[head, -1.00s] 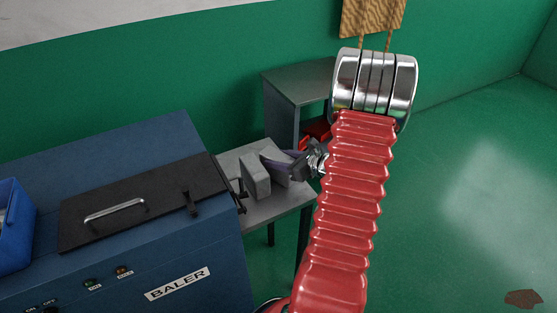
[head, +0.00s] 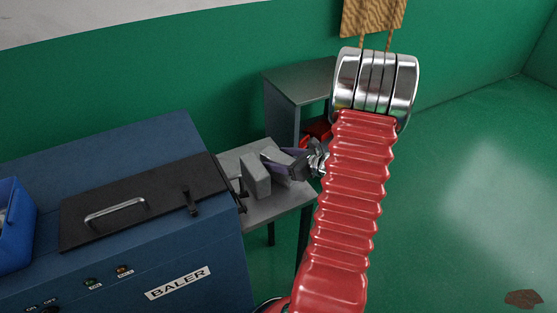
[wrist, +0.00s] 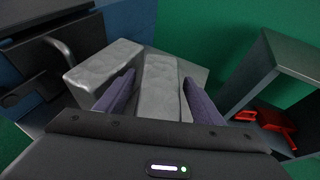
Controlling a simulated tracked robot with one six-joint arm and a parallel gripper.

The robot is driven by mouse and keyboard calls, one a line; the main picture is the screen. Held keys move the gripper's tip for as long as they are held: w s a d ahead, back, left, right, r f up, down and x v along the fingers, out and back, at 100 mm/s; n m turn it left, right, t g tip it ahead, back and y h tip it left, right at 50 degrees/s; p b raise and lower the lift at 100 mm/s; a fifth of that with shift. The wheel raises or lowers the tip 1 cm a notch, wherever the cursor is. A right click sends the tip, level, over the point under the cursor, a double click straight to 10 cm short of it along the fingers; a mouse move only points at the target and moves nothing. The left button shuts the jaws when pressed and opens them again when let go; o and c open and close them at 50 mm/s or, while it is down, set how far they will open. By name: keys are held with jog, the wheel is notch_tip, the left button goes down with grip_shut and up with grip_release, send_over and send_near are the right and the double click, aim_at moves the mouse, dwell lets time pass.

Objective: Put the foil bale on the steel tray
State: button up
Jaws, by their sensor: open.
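Two grey, crinkled foil bales stand side by side on a flat grey metal top beside the baler. The left bale (wrist: 104,72) also shows in the head view (head: 256,175). The right bale (wrist: 161,88) stands between the purple fingers of my gripper (wrist: 158,98), which is open, with a finger on either side; I cannot tell if they touch it. In the head view my gripper (head: 284,164) hides much of this bale. The grey top (head: 278,206) may be the steel tray; I cannot tell for sure.
The blue baler (head: 200,255) with its black lid (head: 145,203) stands close on the left. A grey metal stand (head: 297,83) is behind, with a red object (wrist: 268,124) on its lower shelf. A blue bin (head: 14,235) is at far left. Green floor at right is mostly clear.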

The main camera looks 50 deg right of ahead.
jog(key=a+v, duration=0.1)
jog(key=v, duration=1)
jog(key=shift+s+d, duration=0.45)
jog(key=shift+d, duration=0.05)
jog(key=shift+r, duration=0.1)
jog(key=w+a+r+n+g+y, duration=0.1)
jog(key=a+r+n+g+y, duration=0.1)
jog(key=a+n, duration=0.5)
jog(key=w+a+r+n+g+y, duration=0.1)
jog(key=w+a+r+n+g, duration=0.2)
jog(key=a, duration=0.7)
jog(key=a+r+n+g+y, duration=0.2)
jog(key=a+n, duration=0.4)
jog(key=a, duration=0.3)
jog(key=s+a+r+n+h, duration=0.3)
jog(key=a+n, duration=0.3)
jog(key=n, duration=0.3)
jog(key=s+a+r+n+h, duration=0.3)
jog(key=s+a+r+n, duration=0.2)
jog(key=n, duration=0.5)
jog(key=shift+s+a+r+g, duration=0.15)
jog(key=shift+s+a+g, duration=0.35)
jog(key=shift+a, duration=0.8)
